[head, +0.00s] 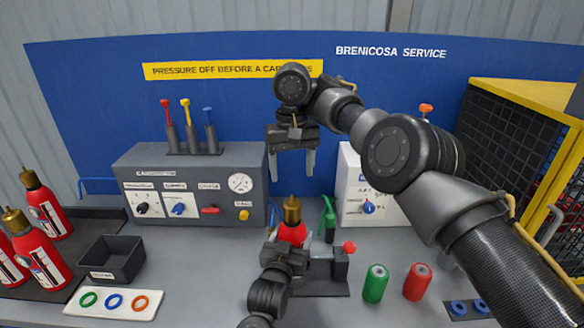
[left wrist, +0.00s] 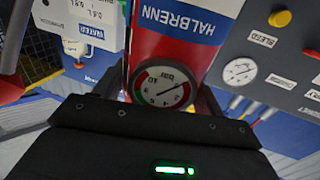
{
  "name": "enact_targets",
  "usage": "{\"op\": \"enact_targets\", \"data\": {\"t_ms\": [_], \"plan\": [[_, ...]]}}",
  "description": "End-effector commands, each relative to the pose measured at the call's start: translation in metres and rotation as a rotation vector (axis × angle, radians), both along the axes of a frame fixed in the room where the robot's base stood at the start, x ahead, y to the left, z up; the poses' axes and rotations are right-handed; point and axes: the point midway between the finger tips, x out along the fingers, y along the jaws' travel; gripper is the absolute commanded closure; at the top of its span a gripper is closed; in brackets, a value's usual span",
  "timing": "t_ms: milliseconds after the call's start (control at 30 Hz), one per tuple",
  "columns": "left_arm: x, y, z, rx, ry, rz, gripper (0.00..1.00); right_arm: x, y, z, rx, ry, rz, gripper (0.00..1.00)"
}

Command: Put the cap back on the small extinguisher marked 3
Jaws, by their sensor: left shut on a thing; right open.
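A small red extinguisher (head: 292,233) stands upright at the middle of the bench, with a brass cap-like top (head: 292,208) on it. I cannot tell whether that top is fully seated, and no number shows. My left gripper (head: 288,250) is shut on this extinguisher's body from the front and hides its lower part. In the left wrist view the extinguisher (left wrist: 180,50) fills the space between the fingers, with a blue HALBRENN label and a round gauge (left wrist: 162,86). My right gripper (head: 292,172) is open and empty, fingers down, above the brass top and apart from it.
Several red extinguishers with brass tops (head: 45,205) stand at left near a black tray (head: 112,258) and a plate of coloured rings (head: 115,302). A grey control panel (head: 195,182) stands behind. A fixture with a red knob (head: 348,247), a green can (head: 375,284) and a red can (head: 417,282) are at right.

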Motion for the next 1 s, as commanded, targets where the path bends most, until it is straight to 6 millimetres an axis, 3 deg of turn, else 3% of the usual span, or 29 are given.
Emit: {"op": "enact_targets", "data": {"t_ms": [133, 167, 333, 667, 1000], "plan": [[0.000, -0.001, 0.002, -0.003, -0.003, -0.001, 0.94, 0.000, 0.000, 0.000, 0.000, 0.000, 0.000, 0.33], [0.000, -0.001, 0.002, -0.003, -0.003, -0.001, 0.26, 0.000, 0.000, 0.000, 0.000, 0.000, 0.000, 0.33], [0.000, 0.000, 0.001, -0.001, -0.002, -0.001, 0.05, 0.000, 0.000, 0.000, 0.000, -0.001, 0.000, 0.33], [-0.003, 0.001, 0.000, -0.001, -0.001, 0.000, 0.05, 0.000, 0.000, -0.002, 0.000, 0.000, 0.000, 0.33], [-0.058, 0.015, -0.003, -0.004, 0.001, -0.001, 0.05, 0.000, 0.000, -0.017, 0.000, -0.001, 0.000, 0.33]]}}
